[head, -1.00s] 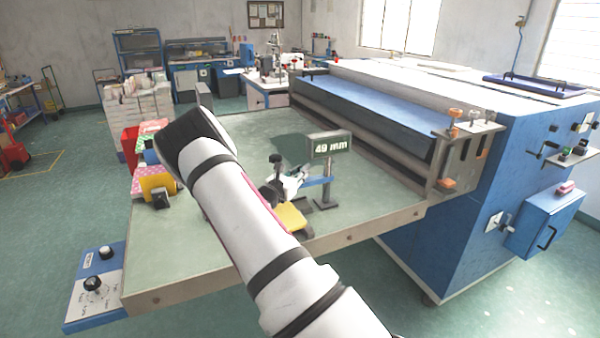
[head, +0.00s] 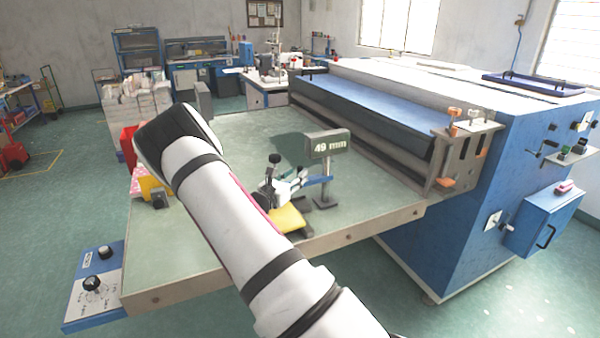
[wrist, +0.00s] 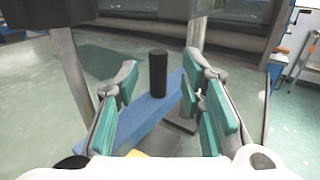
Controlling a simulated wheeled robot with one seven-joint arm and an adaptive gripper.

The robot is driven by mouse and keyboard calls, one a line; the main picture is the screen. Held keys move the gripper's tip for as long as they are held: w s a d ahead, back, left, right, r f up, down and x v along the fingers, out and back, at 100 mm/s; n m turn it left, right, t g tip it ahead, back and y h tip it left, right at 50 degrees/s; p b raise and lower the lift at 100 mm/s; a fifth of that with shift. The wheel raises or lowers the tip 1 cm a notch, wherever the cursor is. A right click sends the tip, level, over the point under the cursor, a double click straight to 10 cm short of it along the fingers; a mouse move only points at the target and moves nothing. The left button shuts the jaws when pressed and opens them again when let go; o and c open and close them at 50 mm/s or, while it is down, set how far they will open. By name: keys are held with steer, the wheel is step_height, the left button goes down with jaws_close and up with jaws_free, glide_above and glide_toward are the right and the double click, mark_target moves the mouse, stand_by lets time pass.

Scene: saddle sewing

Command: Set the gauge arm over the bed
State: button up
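The gauge arm, a blue bar (wrist: 150,116), carries an upright black peg (wrist: 158,72) in the wrist view. In the head view part of the blue bar (head: 319,182) shows beside a grey post under a "49 mm" display (head: 328,145). My gripper (wrist: 158,98) is open, its teal-padded fingers on either side of the bar and peg, with gaps visible. In the head view my gripper (head: 285,187) is low over the green bed (head: 220,255), partly hidden by my forearm. A clamp with a black knob (head: 274,159) stands close by.
A yellow block (head: 290,220) lies in front of the gripper. Another yellow piece (head: 152,188) sits at the bed's left edge. The roller machine (head: 385,105) stands behind the bed. The front left of the bed is clear.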

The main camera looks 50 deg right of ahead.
steer(key=v, duration=0.8)
stand_by(0.4)
steer(key=s+a+r+m+g+y, duration=0.6)
steer(key=s+r+m, duration=0.3)
steer(key=s+m, duration=0.3)
steer(key=s+a+r+m+t+y, duration=0.2)
steer(key=s+a+r+m+y, duration=0.1)
steer(key=a, duration=0.6)
steer(key=s+a+r+m+t+y+b, duration=0.1)
steer(key=s+a+r+m+t+y, duration=0.1)
steer(key=s+a, duration=0.5)
steer(key=s+a+r+m+t+y+b, duration=0.1)
steer(key=s+a+r+m+t+y, duration=0.2)
steer(key=a, duration=0.7)
steer(key=s+r+y, duration=0.1)
steer(key=s+y, duration=0.1)
steer(key=y, duration=0.1)
steer(key=shift+a+r+m+t+y, duration=0.3)
steer(key=shift+r, duration=0.05)
